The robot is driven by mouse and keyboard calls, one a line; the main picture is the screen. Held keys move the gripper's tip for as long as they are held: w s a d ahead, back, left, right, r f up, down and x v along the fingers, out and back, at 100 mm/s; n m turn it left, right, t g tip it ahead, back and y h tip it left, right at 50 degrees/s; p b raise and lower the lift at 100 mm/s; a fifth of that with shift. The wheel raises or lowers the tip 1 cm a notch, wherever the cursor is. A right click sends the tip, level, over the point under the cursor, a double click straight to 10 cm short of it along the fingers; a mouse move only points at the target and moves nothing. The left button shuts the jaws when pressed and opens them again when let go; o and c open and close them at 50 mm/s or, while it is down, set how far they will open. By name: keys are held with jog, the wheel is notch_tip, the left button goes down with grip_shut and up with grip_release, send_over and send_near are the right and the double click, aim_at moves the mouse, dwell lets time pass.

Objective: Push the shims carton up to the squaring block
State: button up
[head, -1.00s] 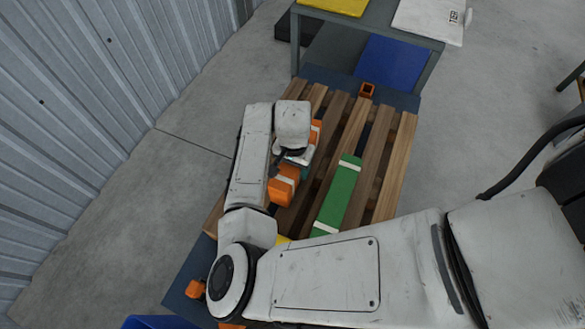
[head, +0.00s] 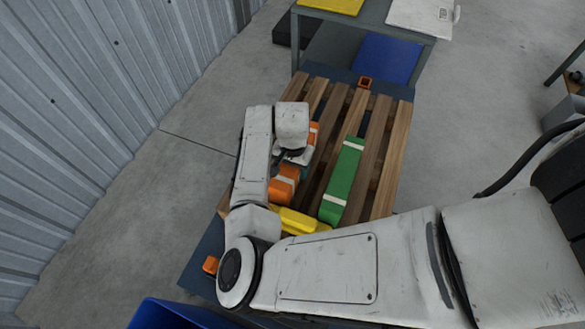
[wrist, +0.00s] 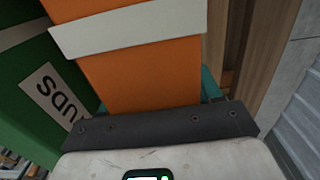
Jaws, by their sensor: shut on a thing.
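An orange carton with white bands (head: 284,187) lies lengthwise on the wooden pallet. Its far end shows beyond my gripper. My gripper (head: 294,157) is low over the carton's middle, with its teal fingers on either side, shut on it. In the wrist view the orange carton (wrist: 140,72) runs away from the gripper, with a white band across it. No name shows on it, so I cannot tell whether it is the shims carton. I cannot identify the squaring block for certain. My wrist hides the carton's middle.
A green carton (head: 343,183) with white bands lies right of the orange one; its label (wrist: 50,95) is upside down. A yellow piece (head: 298,221) lies near my forearm. A small orange square fitting (head: 364,83) stands at the pallet's far end, before a grey bench (head: 392,21).

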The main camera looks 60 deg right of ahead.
jog(key=shift+a, duration=0.35)
jog(key=o, duration=1.3)
jog(key=shift+o, duration=0.2)
jog(key=shift+w+d, duration=0.1)
jog(key=shift+d, duration=0.05)
